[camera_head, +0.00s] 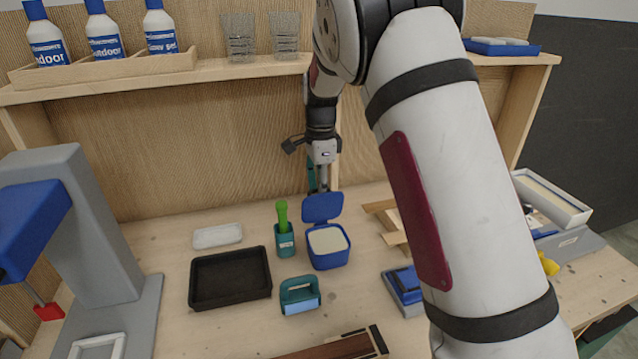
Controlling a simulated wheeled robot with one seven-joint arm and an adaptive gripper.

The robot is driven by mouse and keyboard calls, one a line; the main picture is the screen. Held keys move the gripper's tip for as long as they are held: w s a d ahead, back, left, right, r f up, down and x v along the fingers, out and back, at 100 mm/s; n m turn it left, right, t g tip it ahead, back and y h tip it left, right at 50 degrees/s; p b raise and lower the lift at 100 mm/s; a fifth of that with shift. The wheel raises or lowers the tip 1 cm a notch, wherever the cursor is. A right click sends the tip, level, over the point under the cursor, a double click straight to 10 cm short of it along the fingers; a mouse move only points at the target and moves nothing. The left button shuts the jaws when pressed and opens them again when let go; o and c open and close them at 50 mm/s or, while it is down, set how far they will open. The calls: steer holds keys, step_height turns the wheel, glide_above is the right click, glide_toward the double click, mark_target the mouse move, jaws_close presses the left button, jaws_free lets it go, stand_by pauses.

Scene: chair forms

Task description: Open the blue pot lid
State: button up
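The blue pot (330,261) stands on the workbench near the middle, with pale contents visible inside. Its blue lid (322,208) is raised at the back edge, standing up and tilted open. My gripper (318,186) points down just behind and above the lid. Its fingertips are close to the lid's top edge and partly hidden there, so I cannot tell whether they touch it or how far apart they are.
A teal holder with a green-handled tool (283,218) stands just left of the pot. A black tray (230,278), a teal handled block (300,296) and a blue box (403,287) lie nearby. A shelf (215,73) with bottles and glasses runs above.

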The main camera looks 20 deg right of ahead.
steer(key=shift+s+f, duration=0.15)
steer(key=shift+f, duration=0.15)
